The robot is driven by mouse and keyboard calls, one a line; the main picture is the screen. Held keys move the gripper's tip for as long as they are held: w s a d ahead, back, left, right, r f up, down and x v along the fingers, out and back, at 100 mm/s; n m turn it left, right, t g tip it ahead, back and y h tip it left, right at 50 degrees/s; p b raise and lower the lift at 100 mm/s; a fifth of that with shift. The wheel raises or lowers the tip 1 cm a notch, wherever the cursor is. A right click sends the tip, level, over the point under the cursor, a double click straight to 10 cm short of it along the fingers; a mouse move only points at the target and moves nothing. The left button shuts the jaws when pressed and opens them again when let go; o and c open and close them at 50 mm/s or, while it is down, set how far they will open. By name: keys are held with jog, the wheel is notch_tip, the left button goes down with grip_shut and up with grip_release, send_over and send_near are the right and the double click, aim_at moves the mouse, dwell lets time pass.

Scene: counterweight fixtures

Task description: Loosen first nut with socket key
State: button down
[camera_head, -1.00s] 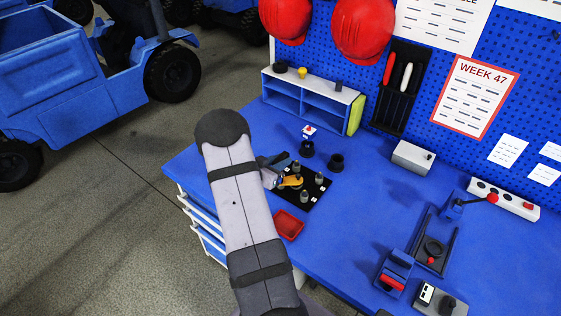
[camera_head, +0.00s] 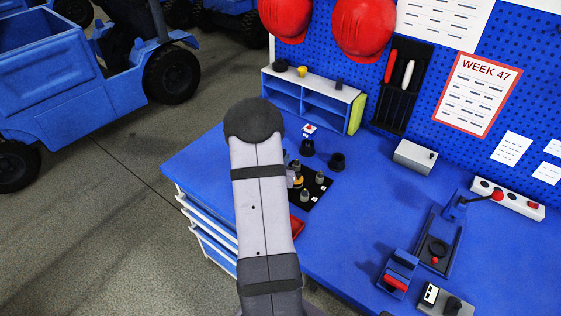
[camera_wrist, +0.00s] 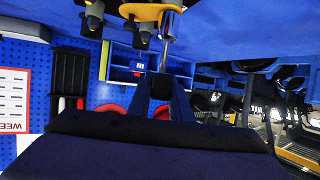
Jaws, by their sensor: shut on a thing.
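My gripper (camera_wrist: 162,82) shows in the wrist view, shut on the socket key (camera_wrist: 169,35), whose bright metal shaft stands out between the two dark fingers. A yellow part (camera_wrist: 145,12) lies beside the shaft's far end; I cannot tell whether they touch. Two grey nut posts (camera_wrist: 142,32) show close to it. In the head view, the black fixture plate (camera_head: 312,195) carries several grey posts with nuts (camera_head: 319,177), and the yellow part (camera_head: 297,180) is among them. My arm hides the gripper, the key and the plate's left side there. The key's seating on a nut is not visible.
A red tray (camera_head: 298,226) lies just in front of the plate, partly behind my arm. Two black cups (camera_head: 337,161) and a small white block with a red top (camera_head: 309,129) stand behind it. The blue bench (camera_head: 350,210) is clear to the right, up to a clamp fixture (camera_head: 436,245).

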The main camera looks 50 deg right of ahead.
jog(key=shift+n+t, duration=0.4)
jog(key=shift+r, duration=0.2)
jog(key=shift+r+p, duration=1.35)
jog(key=shift+r, duration=0.55)
jog(key=shift+r+p, duration=0.95)
jog(key=shift+r, duration=0.55)
